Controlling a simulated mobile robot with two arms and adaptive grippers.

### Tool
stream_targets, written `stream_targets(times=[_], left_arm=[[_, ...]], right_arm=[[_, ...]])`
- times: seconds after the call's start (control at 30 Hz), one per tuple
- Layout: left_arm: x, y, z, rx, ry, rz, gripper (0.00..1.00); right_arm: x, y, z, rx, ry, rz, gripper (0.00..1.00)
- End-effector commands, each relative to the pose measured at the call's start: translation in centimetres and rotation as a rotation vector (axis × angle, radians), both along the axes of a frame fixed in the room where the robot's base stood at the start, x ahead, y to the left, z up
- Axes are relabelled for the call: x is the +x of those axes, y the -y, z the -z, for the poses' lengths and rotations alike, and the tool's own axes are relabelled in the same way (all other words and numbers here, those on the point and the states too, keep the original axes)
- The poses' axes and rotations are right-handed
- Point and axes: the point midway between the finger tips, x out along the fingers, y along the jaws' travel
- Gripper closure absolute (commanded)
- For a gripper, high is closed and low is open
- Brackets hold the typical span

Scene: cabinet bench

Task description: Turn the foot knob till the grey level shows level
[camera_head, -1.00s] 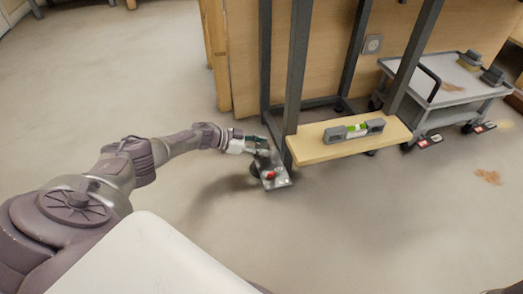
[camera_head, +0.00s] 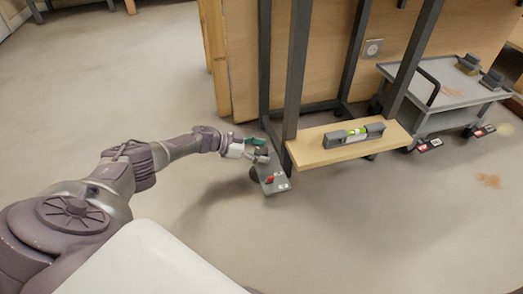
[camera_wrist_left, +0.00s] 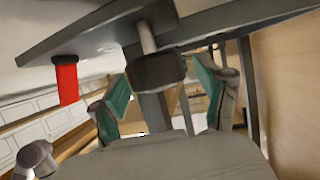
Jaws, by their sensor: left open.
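The grey level (camera_head: 353,134) with a green-yellow vial lies on the pale wooden shelf (camera_head: 308,148); its bubble is too small to read. My left gripper (camera_head: 259,149) is at the near left leg of the frame, by the floor. In the left wrist view, the dark foot knob (camera_wrist_left: 157,72) on its pale stem is between the two teal-padded fingers of my left gripper (camera_wrist_left: 160,85). The fingers are open and stand apart from the knob on both sides. In the head view the knob is mostly hidden by the gripper. My right gripper is not in view.
A grey cart (camera_head: 440,98) stands at the right. The floor at the left is clear.

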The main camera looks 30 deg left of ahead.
Motion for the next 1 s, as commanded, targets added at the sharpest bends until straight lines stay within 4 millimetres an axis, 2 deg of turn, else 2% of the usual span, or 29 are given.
stream_targets(times=[0.17,0.6,0.8,1.0], left_arm=[[-1.0,-1.3,-0.6,0.002,-0.001,-0.002,0.25],[-6.4,-7.2,-3.9,0.003,-0.001,-0.002,0.25],[-7.3,-8.1,-4.5,0.000,0.000,0.000,0.25],[-7.4,-8.2,-4.6,0.000,0.000,0.000,0.25]], right_arm=[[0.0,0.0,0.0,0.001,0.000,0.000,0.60],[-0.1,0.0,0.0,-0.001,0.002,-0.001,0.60],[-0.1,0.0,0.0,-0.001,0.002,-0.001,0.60],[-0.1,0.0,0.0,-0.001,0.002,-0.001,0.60]])
